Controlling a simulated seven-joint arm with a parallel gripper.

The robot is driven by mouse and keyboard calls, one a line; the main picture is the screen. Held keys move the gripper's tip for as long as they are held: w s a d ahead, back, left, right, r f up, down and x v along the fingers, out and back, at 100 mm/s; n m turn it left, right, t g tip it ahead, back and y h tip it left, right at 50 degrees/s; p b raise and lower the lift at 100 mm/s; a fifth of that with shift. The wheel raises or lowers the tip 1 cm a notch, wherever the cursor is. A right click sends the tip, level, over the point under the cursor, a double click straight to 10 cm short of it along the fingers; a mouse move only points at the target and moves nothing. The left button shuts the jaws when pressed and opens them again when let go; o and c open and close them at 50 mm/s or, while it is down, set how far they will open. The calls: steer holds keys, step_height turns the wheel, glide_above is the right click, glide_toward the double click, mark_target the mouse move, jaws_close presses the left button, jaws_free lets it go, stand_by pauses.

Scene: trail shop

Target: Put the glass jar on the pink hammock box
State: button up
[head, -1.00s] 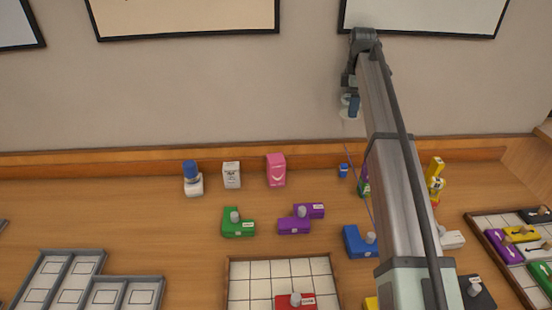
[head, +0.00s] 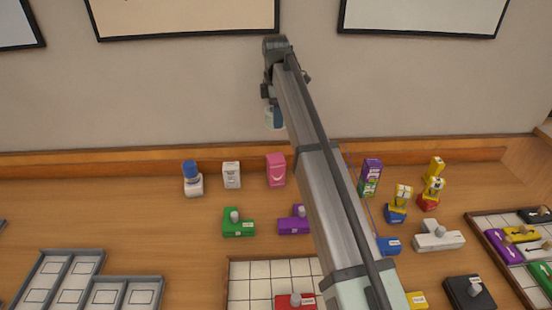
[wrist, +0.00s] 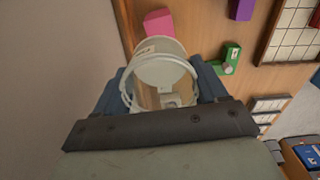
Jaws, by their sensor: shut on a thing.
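The pink hammock box (head: 276,172) stands upright on the wooden counter near the back wall. It also shows at the top of the wrist view (wrist: 157,22), just beyond the jar. My gripper (head: 272,117) is high above the counter, above the pink box in the head view. In the wrist view its blue fingers (wrist: 160,88) are shut on the clear glass jar (wrist: 160,70), one on each side. I look down through the jar's round rim. In the head view the jar is mostly hidden by the gripper.
A white box (head: 232,175) and a blue-topped white bottle (head: 192,178) stand left of the pink box. Green (head: 237,223) and purple (head: 291,220) blocks lie in front. Stacked purple and green boxes (head: 371,176) stand to the right.

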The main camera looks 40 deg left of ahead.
glide_toward(276, 158)
step_height(276, 158, down, 5)
steer(key=shift+f, duration=0.2)
stand_by(0.5)
steer(key=shift+f, duration=0.1)
steer(key=o, duration=1.1)
step_height(276, 158, up, 12)
steer(key=shift+r, duration=0.1)
